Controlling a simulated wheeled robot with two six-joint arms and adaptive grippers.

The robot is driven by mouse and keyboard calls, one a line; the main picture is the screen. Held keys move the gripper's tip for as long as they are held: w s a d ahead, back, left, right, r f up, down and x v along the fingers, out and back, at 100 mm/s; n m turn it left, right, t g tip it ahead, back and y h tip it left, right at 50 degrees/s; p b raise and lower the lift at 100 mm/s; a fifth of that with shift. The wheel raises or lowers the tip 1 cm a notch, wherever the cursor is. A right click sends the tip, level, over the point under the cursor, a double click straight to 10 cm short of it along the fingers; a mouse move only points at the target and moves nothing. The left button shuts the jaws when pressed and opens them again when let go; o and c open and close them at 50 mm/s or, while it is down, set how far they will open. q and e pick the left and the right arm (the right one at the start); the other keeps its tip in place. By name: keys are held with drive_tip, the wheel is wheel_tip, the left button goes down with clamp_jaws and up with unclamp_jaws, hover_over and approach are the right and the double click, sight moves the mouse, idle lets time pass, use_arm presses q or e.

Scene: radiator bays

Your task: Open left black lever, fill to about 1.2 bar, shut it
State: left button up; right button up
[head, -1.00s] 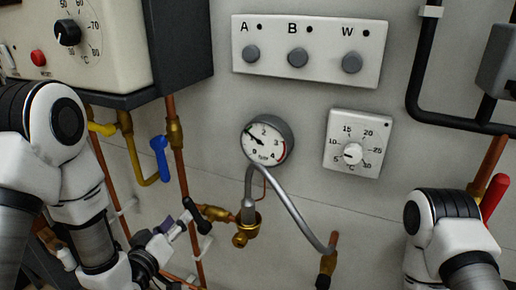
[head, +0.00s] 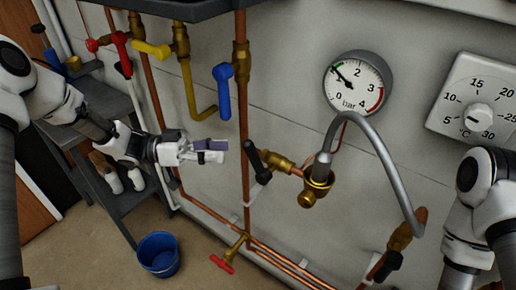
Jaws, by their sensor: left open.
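The left black lever (head: 256,162) sits on a brass valve beside the vertical copper pipe, slanting steeply across the short side pipe. My left gripper (head: 222,151) is open and empty, just left of the lever, with a small gap seeming to remain. The pressure gauge (head: 357,84) shows its needle pointing up and left, close to the 1 mark by the green band. A grey braided hose (head: 378,150) arches from the brass fitting (head: 315,188) down to another black lever (head: 387,266) at lower right. My right arm shows at the right edge; its gripper is out of view.
A blue lever (head: 222,90) hangs above the black one, with yellow (head: 152,49) and red (head: 121,52) handles further left. A red-handled tap (head: 222,264) is low down. A blue bucket (head: 159,254) stands on the floor. A dial thermostat (head: 480,108) is at right.

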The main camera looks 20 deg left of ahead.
sight(252, 155)
use_arm(q)
drive_tip(key=shift+m+g, duration=0.3)
drive_tip(key=d, duration=0.6)
drive_tip(key=w+d+p, duration=0.1)
drive_tip(key=d, duration=0.1)
drive_tip(key=shift+w+d, duration=0.1)
drive_tip(key=shift+d, duration=0.3)
drive_tip(key=shift+s+a+r, duration=0.1)
drive_tip(key=shift+s, duration=0.1)
drive_tip(key=shift+c, duration=1.1)
drive_tip(key=shift+a, duration=0.1)
clamp_jaws()
